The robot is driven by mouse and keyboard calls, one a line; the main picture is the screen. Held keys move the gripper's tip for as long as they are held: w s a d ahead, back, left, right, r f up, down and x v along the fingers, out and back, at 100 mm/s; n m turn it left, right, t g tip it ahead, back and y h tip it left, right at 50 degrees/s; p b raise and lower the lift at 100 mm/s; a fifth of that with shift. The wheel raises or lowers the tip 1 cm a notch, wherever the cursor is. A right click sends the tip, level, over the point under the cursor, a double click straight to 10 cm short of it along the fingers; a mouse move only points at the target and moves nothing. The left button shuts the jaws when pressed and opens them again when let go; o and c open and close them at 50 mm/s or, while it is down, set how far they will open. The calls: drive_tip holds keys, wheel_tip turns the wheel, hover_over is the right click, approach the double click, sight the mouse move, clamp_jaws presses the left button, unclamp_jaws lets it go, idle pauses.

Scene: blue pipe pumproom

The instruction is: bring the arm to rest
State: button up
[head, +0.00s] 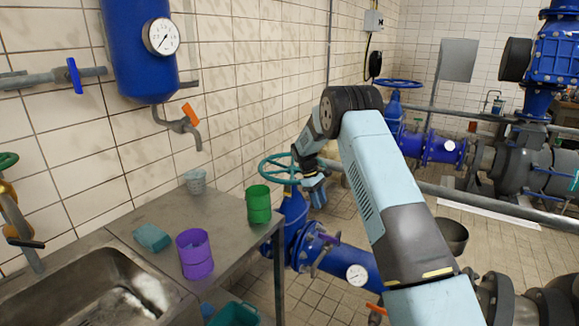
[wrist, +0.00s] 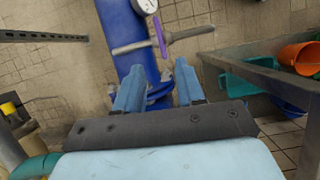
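My arm (head: 385,200) is light blue and dark grey. It rises from the lower right of the head view and bends at a dark elbow, with its forearm folded down to the left. My gripper (head: 318,192) points down beside the blue valve pipe, to the right of the steel table. In the wrist view my gripper (wrist: 158,85) shows two blue fingers spread apart with nothing held between them. Below the fingers are the blue pipe and the floor.
The steel table (head: 226,222) holds a green cup (head: 258,204), a purple cup (head: 194,254), a teal sponge (head: 152,238) and a whitish cup (head: 195,182). A teal handwheel (head: 284,168) stands close to my gripper. An orange bucket (wrist: 300,58) and teal tub (wrist: 248,76) sit low at right.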

drive_tip(key=s+d+r+m+t+y, duration=0.1)
drive_tip(key=s+r+m, duration=0.1)
drive_tip(key=s+r, duration=0.65)
drive_tip(key=s+d+r+m+t, duration=0.15)
drive_tip(key=s+r, duration=0.35)
drive_tip(key=r, duration=0.7)
drive_tip(key=s+d+r+m+t+y, duration=0.1)
drive_tip(key=s+r, duration=0.6)
drive_tip(key=r, duration=0.3)
drive_tip(key=s+d+r+m+t, duration=0.1)
drive_tip(key=s+r+m+t, duration=0.35)
drive_tip(key=s, duration=1.05)
drive_tip(key=s+m+y, duration=0.1)
drive_tip(key=s, duration=1.5)
drive_tip(key=shift+s+d+f, duration=0.15)
drive_tip(key=shift+f, duration=0.1)
